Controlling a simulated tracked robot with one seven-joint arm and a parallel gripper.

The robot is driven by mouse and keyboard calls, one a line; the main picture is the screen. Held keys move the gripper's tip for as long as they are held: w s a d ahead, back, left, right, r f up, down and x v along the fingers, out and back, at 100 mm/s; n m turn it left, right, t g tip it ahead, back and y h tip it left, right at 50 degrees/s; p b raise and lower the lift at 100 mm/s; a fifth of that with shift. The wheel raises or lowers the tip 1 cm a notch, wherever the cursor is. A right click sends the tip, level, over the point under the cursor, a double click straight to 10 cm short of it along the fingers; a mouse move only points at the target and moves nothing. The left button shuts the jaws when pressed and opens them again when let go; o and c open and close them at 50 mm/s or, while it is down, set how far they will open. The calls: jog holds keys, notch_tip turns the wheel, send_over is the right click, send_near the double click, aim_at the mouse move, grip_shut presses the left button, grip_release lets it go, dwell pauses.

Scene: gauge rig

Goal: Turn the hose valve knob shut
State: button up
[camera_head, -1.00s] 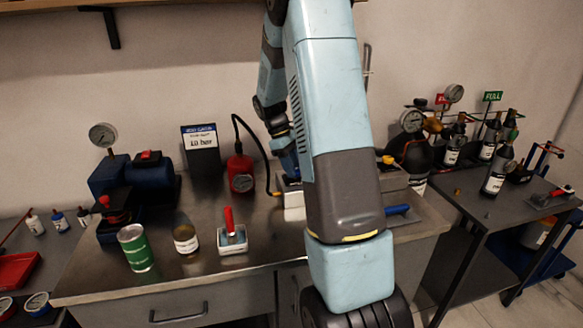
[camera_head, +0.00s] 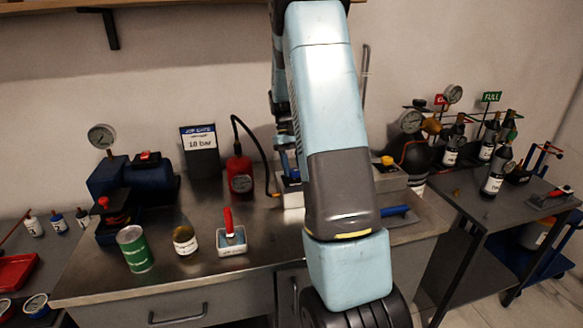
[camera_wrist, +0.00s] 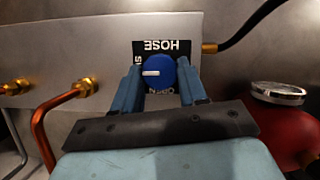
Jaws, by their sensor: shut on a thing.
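The hose valve knob (camera_wrist: 159,72) is round and blue with a white pointer mark. It sits on a grey panel (camera_wrist: 70,45) under an upside-down HOSE label (camera_wrist: 160,46). The pointer lies level and points left in the wrist view, toward a partly hidden label starting with S. An upside-down OPEN label (camera_wrist: 161,92) shows below the knob. My gripper (camera_wrist: 159,70) has one blue finger on each side of the knob and is shut on it. In the head view my arm hides the knob; part of my gripper (camera_head: 287,163) shows beside the arm.
A black hose with a brass fitting (camera_wrist: 209,48) leaves the panel at right. A copper pipe (camera_wrist: 55,115) runs at left. A red bottle with a gauge (camera_wrist: 278,95) stands close at right.

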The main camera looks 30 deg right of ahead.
dwell(0.5)
jog(key=o, duration=1.1)
jog(key=shift+c, duration=0.2)
jog(key=shift+r, duration=0.1)
jog(key=v, duration=1.3)
jog(key=shift+w+r, duration=0.2)
